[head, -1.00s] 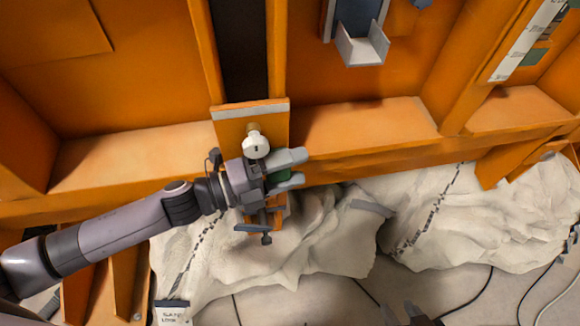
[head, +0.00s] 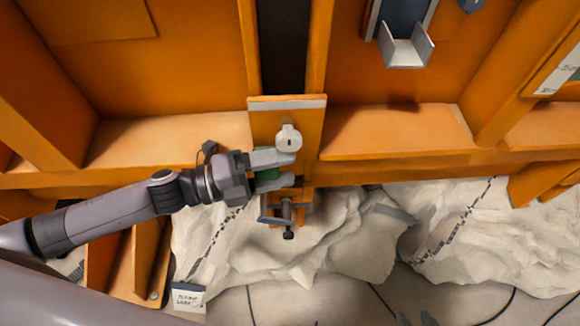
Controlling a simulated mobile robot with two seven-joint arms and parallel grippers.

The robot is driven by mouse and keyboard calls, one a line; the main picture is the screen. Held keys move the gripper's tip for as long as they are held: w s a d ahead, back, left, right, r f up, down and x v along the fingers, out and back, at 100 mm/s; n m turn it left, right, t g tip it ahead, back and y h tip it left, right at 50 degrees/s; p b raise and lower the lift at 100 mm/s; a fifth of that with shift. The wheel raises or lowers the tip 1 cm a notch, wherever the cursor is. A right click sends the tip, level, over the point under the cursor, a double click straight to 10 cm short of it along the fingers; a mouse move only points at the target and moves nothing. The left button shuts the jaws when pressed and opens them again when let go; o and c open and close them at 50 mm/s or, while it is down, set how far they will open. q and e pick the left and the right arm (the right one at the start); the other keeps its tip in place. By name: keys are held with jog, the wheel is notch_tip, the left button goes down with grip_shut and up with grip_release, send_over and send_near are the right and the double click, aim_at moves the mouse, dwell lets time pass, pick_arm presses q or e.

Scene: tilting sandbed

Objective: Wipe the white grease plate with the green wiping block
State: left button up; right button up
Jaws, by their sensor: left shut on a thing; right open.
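My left gripper (head: 288,169) is shut on the green wiping block (head: 266,176), which shows between its two grey fingers. It is in front of an upright orange plate (head: 262,128), just below a white round fitting (head: 288,138). The fingers hide part of the block, and I cannot tell whether it touches the orange plate. I cannot pick out the white grease plate for sure; the orange plate has a pale strip (head: 287,102) along its top edge. Two dark tips of my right gripper (head: 415,319) show at the bottom edge, apart and empty.
A clamp-like grey fitting (head: 287,215) stands below the gripper. A grey open tray (head: 405,53) is at the upper right. Orange ledges (head: 395,132) run across the middle. Crumpled white sheeting (head: 480,235) lies below. A small sign (head: 188,298) stands at the lower left.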

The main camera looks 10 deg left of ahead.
pick_arm(q)
jog(key=shift+a, duration=0.15)
jog(key=shift+s+d+f+p, duration=0.15)
jog(key=shift+s+d, duration=0.15)
jog(key=shift+s, duration=0.65)
jog(key=shift+s+d+f+p, duration=0.1)
jog(key=shift+s+d+f, duration=0.15)
jog(key=shift+s, duration=0.65)
jog(key=shift+s+d+f+p, duration=0.1)
jog(key=shift+s+d, duration=0.2)
jog(key=shift+s, duration=0.65)
pick_arm(e)
jog(key=shift+r, duration=0.3)
pick_arm(q)
jog(key=s, duration=0.2)
jog(key=shift+s+d+f, duration=0.25)
jog(key=shift+s+d, duration=0.15)
pick_arm(e)
jog(key=shift+r, duration=0.15)
